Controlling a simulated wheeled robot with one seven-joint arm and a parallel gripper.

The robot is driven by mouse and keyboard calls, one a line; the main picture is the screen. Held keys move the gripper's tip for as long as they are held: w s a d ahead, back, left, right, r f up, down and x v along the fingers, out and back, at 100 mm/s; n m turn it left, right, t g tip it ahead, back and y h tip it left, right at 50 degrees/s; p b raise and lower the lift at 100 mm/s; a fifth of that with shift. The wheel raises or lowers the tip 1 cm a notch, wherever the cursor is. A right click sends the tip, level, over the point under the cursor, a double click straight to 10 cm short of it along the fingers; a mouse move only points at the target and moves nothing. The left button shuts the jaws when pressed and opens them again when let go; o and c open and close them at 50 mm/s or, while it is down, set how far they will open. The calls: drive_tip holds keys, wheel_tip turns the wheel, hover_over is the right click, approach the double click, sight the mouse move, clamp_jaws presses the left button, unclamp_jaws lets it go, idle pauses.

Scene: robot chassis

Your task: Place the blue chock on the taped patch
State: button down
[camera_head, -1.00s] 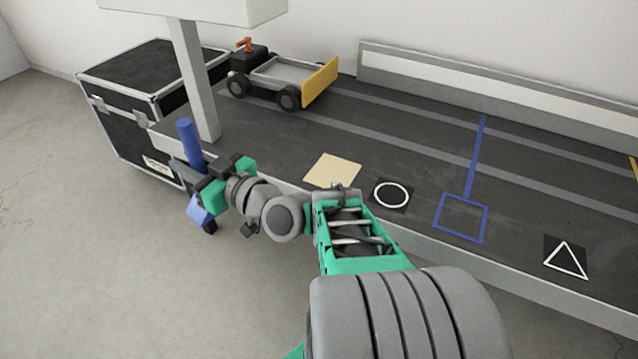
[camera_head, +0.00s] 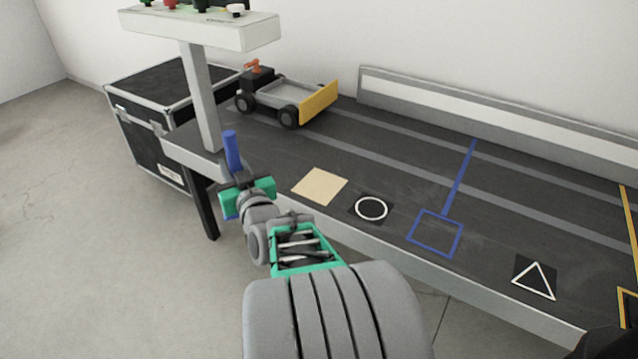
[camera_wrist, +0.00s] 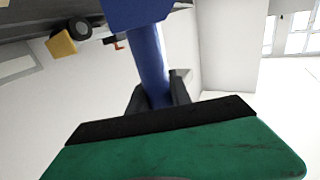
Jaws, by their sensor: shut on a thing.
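My gripper (camera_head: 236,178) is shut on the blue chock (camera_head: 232,150), whose round blue handle sticks up above the fingers. In the wrist view the chock (camera_wrist: 148,60) stands between the dark fingers (camera_wrist: 158,97), with a wider blue part at the top edge of the picture. My gripper is at the bench's near left edge, left of the tan square patch (camera_head: 320,186). A blue tape square (camera_head: 458,240) with a blue line running back from it lies farther right. I cannot tell for sure which of these is the taped patch.
A black circle marker (camera_head: 371,209) and a triangle marker (camera_head: 535,279) lie on the dark bench. A post (camera_head: 202,95) carrying a button panel (camera_head: 200,30) stands behind my gripper. A toy truck (camera_head: 290,95) is at the back, with a black case (camera_head: 150,120) left.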

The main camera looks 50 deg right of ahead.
drive_tip(key=s+d+r+m+g+h, duration=0.3)
drive_tip(key=s+d, duration=0.2)
drive_tip(key=d, duration=0.2)
drive_tip(key=s+d+r+m+g+h, duration=0.2)
drive_tip(key=s+d+h, duration=0.2)
drive_tip(key=d, duration=0.2)
drive_tip(key=w+d+f+b, duration=0.3)
drive_tip(key=d+f+b, duration=0.2)
drive_tip(key=d+f, duration=0.7)
drive_tip(key=shift+d+f, duration=0.35)
drive_tip(key=shift+d, duration=0.55)
drive_tip(key=shift+f, duration=0.2)
drive_tip(key=c, duration=1.2)
unclamp_jaws()
drive_tip(key=shift+o, duration=0.2)
drive_tip(key=shift+r, duration=0.1)
